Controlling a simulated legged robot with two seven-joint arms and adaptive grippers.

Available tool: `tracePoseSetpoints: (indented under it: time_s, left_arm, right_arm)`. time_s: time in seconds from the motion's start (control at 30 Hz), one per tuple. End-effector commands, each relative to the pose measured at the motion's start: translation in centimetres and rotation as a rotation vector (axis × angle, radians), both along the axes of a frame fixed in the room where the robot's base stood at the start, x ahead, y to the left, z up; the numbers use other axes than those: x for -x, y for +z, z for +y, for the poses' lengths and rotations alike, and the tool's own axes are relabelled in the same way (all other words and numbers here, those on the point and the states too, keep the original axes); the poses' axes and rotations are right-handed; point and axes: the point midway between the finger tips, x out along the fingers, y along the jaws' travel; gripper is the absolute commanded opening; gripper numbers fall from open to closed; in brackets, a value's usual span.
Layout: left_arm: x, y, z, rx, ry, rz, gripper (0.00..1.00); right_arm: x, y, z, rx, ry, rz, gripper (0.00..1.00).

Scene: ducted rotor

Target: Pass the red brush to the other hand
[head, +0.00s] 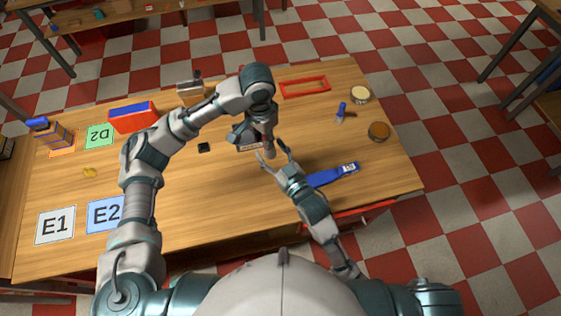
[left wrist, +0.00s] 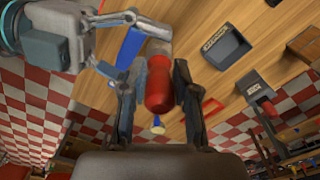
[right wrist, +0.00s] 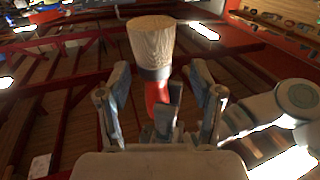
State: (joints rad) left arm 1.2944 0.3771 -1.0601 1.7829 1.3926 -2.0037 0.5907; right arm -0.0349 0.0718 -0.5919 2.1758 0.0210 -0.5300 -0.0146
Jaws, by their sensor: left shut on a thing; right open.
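The red brush shows in the left wrist view as a red handle (left wrist: 159,88) between the fingers of my left gripper (left wrist: 158,90), which is shut on it. In the right wrist view its pale bristle head (right wrist: 151,42) and dark ferrule point up, with part of the red handle (right wrist: 152,92) below. My right gripper (right wrist: 160,100) is open, its two fingers apart on either side of the brush in that view; contact cannot be told. In the head view my left gripper (head: 259,128) is over the middle of the table, with my right gripper (head: 273,150) close below it.
A dark labelled bin (left wrist: 226,47) stands near the grippers. The wooden table (head: 200,190) is clear at front centre.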

Motion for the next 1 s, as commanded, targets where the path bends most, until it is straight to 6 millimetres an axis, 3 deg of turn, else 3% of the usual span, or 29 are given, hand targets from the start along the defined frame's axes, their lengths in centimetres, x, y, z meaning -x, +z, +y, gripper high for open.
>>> tracePoseSetpoints:
  time_s: [0.17, 0.47, 0.7, 0.77, 0.8, 0.9, 1.0]
  left_arm:
    - [0.02, 0.02, 0.01, 0.0, 0.0, 0.0, 0.0]
    - [0.01, 0.02, 0.0, 0.0, 0.0, 0.0, 0.0]
    - [0.0, 0.02, -0.04, 0.001, 0.0, 0.0, 0.0]
    - [-0.01, 0.03, -0.07, 0.002, 0.0, -0.001, 0.0]
    - [-0.01, 0.03, -0.09, 0.003, -0.001, -0.002, 0.35]
    - [-0.01, 0.03, -0.1, 0.003, -0.001, -0.002, 0.59]
    - [0.0, 0.03, -0.06, 0.002, -0.001, -0.001, 0.59]
  right_arm:
    - [-1.11, 0.0, 0.78, 0.0, 0.0, 0.0, 0.66]
    - [-1.26, 0.0, 0.86, 0.0, 0.0, 0.0, 0.66]
    - [-1.22, -0.01, 0.91, -0.001, 0.001, 0.001, 0.06]
    - [-1.19, -0.01, 0.95, -0.001, 0.002, 0.001, 0.01]
    - [-1.18, 0.02, 0.97, -0.002, 0.003, 0.0, 0.01]
    - [-1.19, 0.01, 0.95, -0.001, 0.002, 0.0, 0.01]
    - [-1.2, 0.01, 0.92, -0.001, 0.001, 0.0, 0.01]
